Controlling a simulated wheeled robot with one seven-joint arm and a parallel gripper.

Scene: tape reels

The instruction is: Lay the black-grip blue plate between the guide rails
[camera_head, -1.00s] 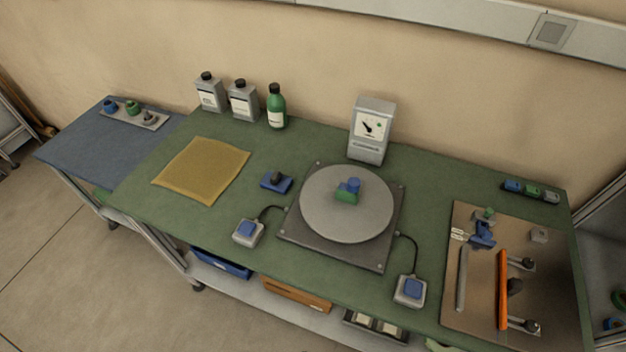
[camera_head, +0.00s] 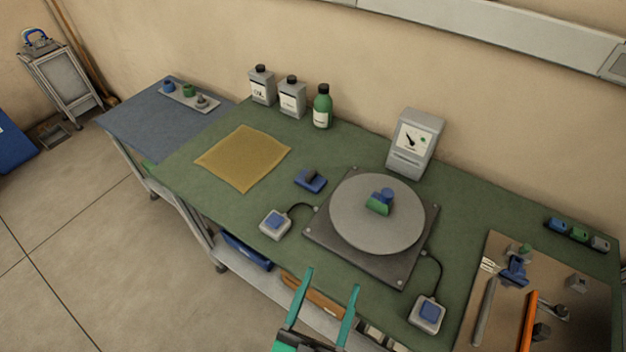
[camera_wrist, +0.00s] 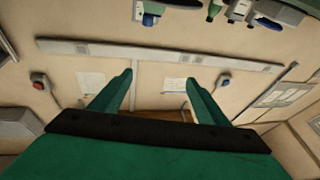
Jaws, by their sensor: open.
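The blue plate with a black grip (camera_head: 310,181) lies flat on the green bench, left of the turntable. The guide rails lie on a brown board at the right: a grey rail (camera_head: 484,312) and an orange rail (camera_head: 529,322), with bare board between them.
A grey turntable (camera_head: 350,226) carries a green piece with a blue grip (camera_head: 380,202). Switch boxes (camera_head: 275,224) and (camera_head: 427,314) stand beside it on cables. A gauge box (camera_head: 415,143), bottles (camera_head: 322,107) and a yellow cloth (camera_head: 243,158) are farther back.

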